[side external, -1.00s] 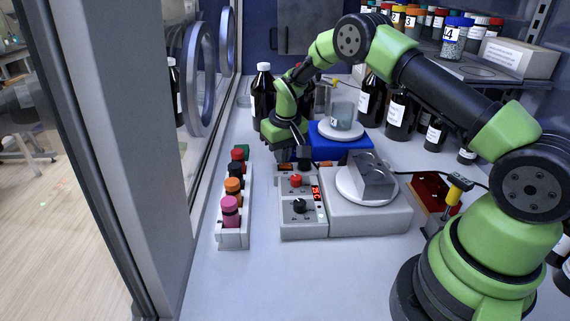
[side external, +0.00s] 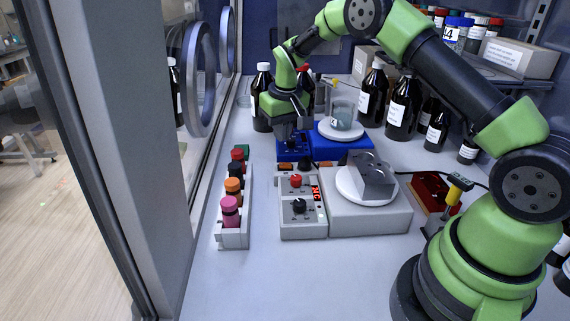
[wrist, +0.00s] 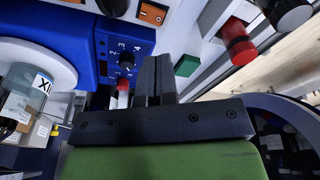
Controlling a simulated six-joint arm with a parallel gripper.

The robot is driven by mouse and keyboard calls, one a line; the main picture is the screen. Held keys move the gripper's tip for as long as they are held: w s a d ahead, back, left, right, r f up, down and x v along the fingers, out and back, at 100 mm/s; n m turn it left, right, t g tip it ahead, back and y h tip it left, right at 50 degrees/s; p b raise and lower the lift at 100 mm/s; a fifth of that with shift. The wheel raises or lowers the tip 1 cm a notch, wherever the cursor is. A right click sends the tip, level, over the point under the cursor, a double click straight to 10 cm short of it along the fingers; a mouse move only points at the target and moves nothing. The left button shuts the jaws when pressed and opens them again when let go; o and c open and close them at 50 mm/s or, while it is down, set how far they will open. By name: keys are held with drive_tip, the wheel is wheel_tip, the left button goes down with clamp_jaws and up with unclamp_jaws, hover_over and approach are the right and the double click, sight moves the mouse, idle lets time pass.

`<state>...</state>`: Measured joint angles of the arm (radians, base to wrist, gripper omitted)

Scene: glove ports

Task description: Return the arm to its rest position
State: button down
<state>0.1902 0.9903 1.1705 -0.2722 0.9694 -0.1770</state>
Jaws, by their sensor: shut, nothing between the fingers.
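My gripper (side external: 291,136) is shut and empty, pointing down in front of the blue stirrer's (side external: 349,146) control panel in the side external view. In the wrist view my gripper's fingers (wrist: 155,66) are together, beside the blue panel with its numbered black knob (wrist: 126,60). Whether the fingers touch the panel cannot be told. A glass beaker (side external: 342,113) with a label stands on the stirrer's white plate.
A rack (side external: 233,240) of coloured-cap vials stands at left. A grey hotplate (side external: 385,217) holds a grey metal block (side external: 372,180). Brown bottles (side external: 402,108) stand behind at right, and another bottle (side external: 262,95) stands close left of my gripper.

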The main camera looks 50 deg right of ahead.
drive_tip(key=shift+r, duration=0.1)
drive_tip(key=s+a+r+t, duration=0.1)
drive_tip(key=s+a+r, duration=0.3)
drive_tip(key=r, duration=0.5)
drive_tip(key=s+a+r+t, duration=0.2)
drive_tip(key=s+a+r, duration=0.1)
drive_tip(key=s+r, duration=0.5)
drive_tip(key=s+a+r+t+y, duration=0.1)
drive_tip(key=s+a, duration=0.1)
drive_tip(key=s, duration=0.6)
drive_tip(key=s+a+r+m+t+y, duration=0.1)
drive_tip(key=s+a, duration=0.1)
drive_tip(key=s, duration=0.6)
drive_tip(key=shift+s+r, duration=0.2)
drive_tip(key=shift+r, duration=0.05)
